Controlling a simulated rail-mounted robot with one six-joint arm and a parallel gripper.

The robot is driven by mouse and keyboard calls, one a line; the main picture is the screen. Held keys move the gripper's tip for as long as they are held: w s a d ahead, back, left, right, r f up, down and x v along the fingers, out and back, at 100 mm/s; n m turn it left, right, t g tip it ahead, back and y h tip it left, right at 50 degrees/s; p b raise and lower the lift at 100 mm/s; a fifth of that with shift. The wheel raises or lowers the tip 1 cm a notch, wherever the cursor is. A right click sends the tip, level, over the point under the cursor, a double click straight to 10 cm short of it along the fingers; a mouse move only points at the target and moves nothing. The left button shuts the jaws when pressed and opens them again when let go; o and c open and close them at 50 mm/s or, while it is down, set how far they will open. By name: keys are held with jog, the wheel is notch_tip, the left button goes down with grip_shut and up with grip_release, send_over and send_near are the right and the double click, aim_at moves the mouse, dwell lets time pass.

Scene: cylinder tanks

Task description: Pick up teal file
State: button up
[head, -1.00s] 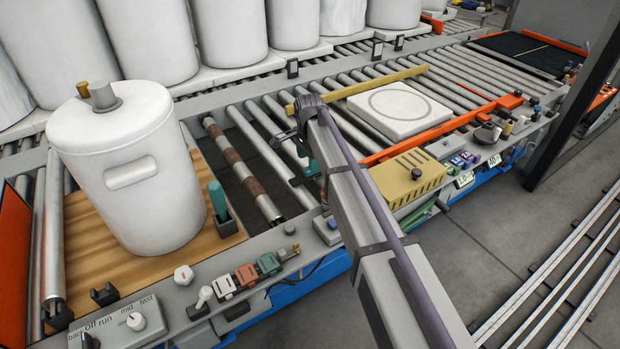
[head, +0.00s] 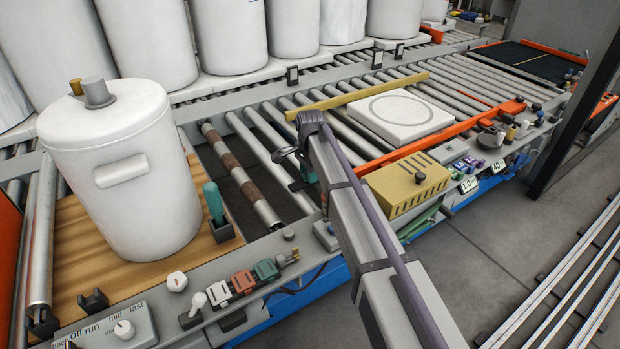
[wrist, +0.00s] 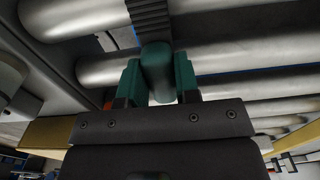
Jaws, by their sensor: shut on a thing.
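In the wrist view my gripper (wrist: 158,85) has teal fingers shut on a rounded teal handle. A dark ribbed strip runs up from this handle, so it looks like the teal file (wrist: 157,72). In the head view my gripper (head: 304,172) is low over the rollers, mostly behind my arm, and the held file cannot be made out. Another teal-handled thing (head: 213,202) stands upright in a black holder on the wooden board, left of my gripper.
A white tank (head: 125,180) stands on the wooden board (head: 80,262) at left. A white slab (head: 400,117) lies on the rollers. A yellow box (head: 407,187) and an orange rail (head: 440,137) are right of my arm. More white tanks line the back.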

jog(key=shift+c, duration=0.3)
notch_tip(320, 180, up, 10)
jog(key=p, duration=1)
jog(key=o, duration=0.4)
jog(key=shift+c, duration=1.2)
